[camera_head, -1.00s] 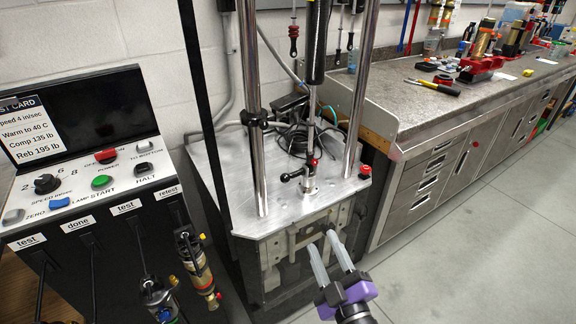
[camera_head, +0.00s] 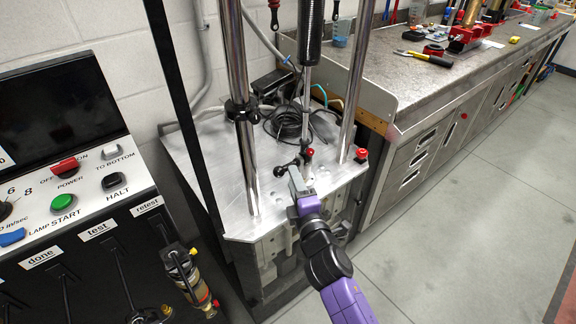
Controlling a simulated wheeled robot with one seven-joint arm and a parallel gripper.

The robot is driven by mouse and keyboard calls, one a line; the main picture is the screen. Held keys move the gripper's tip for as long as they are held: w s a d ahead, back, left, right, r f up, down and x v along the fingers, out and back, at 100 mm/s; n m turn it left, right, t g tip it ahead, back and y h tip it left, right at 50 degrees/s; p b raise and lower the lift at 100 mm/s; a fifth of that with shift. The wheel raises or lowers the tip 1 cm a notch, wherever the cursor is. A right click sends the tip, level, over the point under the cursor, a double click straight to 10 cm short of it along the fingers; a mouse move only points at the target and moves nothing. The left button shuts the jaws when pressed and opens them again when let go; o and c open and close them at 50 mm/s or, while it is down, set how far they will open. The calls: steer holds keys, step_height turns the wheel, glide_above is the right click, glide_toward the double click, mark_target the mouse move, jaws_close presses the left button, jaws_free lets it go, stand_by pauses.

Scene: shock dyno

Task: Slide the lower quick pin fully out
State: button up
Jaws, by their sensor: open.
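The lower mount (camera_head: 304,163) stands on the metal plate, at the foot of the shock's shaft (camera_head: 306,95). A small red knob (camera_head: 310,152) and a black handle (camera_head: 280,171) show at this mount, the handle sticking out to the left. The lower quick pin's shank is hidden, and I cannot tell how far in it sits. My gripper (camera_head: 293,172) is open, with its pale fingers pointing up at the mount, just in front of and right beside the black handle. Whether the fingers touch or straddle the handle is not clear.
Two chrome columns (camera_head: 238,110) rise on either side of the shock from the metal plate (camera_head: 190,150). A red button (camera_head: 361,155) sits at the plate's right corner. Black cable (camera_head: 288,122) lies coiled behind the mount. A control console (camera_head: 75,190) stands left, a workbench (camera_head: 400,80) right.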

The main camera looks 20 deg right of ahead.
steer(key=shift+w+d, duration=0.15)
steer(key=shift+w, duration=1.35)
steer(key=shift+w+d, duration=0.1)
steer(key=shift+w, duration=1.4)
jaws_close()
